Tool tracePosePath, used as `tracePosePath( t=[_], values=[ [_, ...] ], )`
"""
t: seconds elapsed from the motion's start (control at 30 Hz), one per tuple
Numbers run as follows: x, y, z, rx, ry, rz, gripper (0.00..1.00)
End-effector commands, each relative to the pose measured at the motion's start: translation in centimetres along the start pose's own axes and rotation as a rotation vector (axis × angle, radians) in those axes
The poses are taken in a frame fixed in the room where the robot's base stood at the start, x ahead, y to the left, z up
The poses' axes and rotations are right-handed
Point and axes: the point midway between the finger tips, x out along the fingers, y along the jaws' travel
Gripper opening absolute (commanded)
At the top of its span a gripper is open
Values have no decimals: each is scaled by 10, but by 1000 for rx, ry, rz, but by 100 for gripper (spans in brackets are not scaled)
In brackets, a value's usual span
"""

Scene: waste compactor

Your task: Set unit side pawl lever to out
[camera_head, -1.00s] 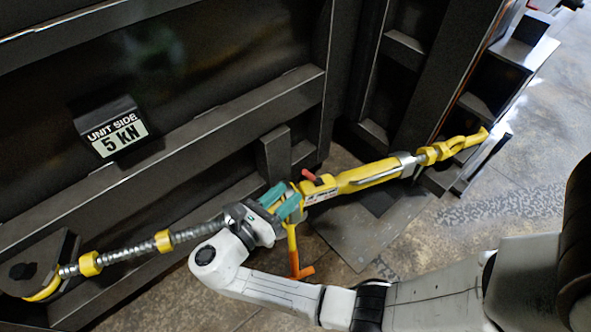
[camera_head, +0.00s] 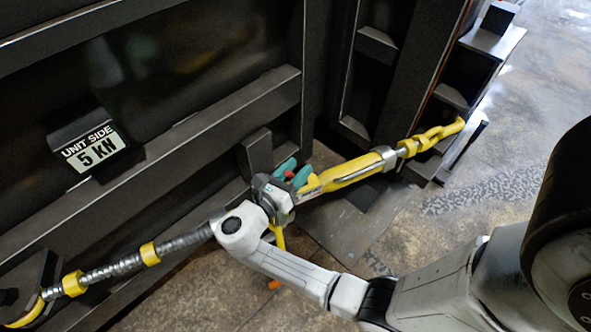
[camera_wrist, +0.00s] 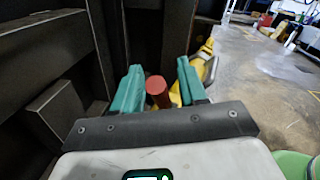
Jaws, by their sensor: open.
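The unit side turnbuckle, a yellow ratchet body (camera_head: 350,172) with a threaded steel rod (camera_head: 110,269) to its left, runs slantwise across the head view. Its pawl lever shows as a small red tip (camera_head: 289,175), mostly hidden by my gripper. In the wrist view the red knob (camera_wrist: 158,92) stands between the teal fingers. My gripper (camera_head: 294,172) is open at the ratchet, one finger on each side of the knob; it also shows in the wrist view (camera_wrist: 159,68). I cannot tell whether a finger touches the knob.
A dark ribbed wall with a "UNIT SIDE 5 KN" sign (camera_head: 92,148) stands behind the turnbuckle. A wall block (camera_head: 257,155) is close to my gripper. A yellow handle with an orange end (camera_head: 274,284) hangs below the ratchet. Open floor (camera_head: 480,190) lies to the right.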

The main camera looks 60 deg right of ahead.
Motion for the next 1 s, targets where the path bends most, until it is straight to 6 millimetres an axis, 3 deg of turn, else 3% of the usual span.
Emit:
tracePosePath(
  t=[0.47, 1.0],
  values=[
    [0, 0, 0, 0, 1, 0, 1],
    [0, 0, 1, 3, 8, 2, 0]
  ],
)
